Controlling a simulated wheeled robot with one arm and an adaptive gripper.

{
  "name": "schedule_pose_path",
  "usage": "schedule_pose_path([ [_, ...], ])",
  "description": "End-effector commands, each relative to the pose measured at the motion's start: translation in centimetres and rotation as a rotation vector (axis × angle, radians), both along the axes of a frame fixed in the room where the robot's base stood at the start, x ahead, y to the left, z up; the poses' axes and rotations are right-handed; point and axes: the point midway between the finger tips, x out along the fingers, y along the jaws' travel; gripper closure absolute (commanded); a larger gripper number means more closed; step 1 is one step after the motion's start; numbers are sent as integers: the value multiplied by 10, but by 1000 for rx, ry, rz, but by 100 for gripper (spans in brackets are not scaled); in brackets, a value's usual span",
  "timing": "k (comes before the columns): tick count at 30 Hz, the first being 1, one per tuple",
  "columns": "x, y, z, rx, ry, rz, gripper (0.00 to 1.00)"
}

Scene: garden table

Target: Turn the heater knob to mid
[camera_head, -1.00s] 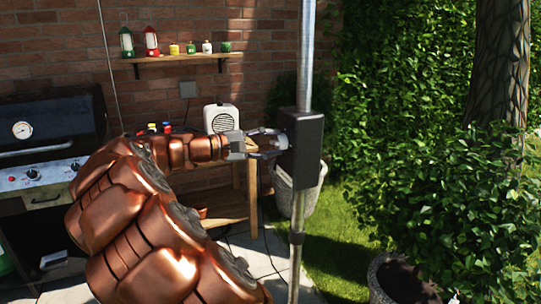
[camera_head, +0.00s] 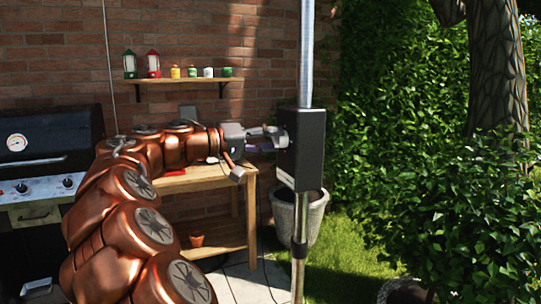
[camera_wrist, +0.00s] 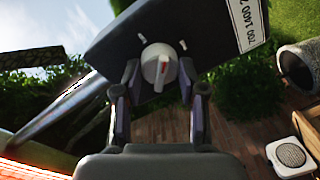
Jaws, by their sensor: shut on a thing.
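The heater control is a dark box (camera_head: 306,150) fixed on an upright metal pole. My gripper (camera_head: 278,137) reaches its left face. In the wrist view the box (camera_wrist: 100,42) fills the top, with a round white knob (camera_wrist: 157,62) on its face. The knob has a raised grip bar with a red mark and short white ticks around it. The fingers of my gripper (camera_wrist: 158,78) are shut on the knob from both sides. The red mark shows near the bar's upper right part. In the head view the knob is mostly hidden by the fingers.
A printed label (camera_wrist: 248,22) is on the box. A white speaker-like unit (camera_wrist: 290,156) stands apart at lower right of the wrist view. A grill (camera_head: 45,150), a wooden bench (camera_head: 225,240) and a planter (camera_head: 316,215) surround the pole (camera_head: 306,60).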

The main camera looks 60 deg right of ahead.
Motion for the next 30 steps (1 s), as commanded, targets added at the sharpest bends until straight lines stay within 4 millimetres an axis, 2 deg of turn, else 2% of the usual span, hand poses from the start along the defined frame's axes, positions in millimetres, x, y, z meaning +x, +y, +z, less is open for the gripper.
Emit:
schedule_pose_path([
  [1,-2,0,-8,-23,-37,-5,94],
  [15,-2,0,-7,-258,-394,-3,94],
  [30,-3,0,-3,-391,-591,-7,94],
])
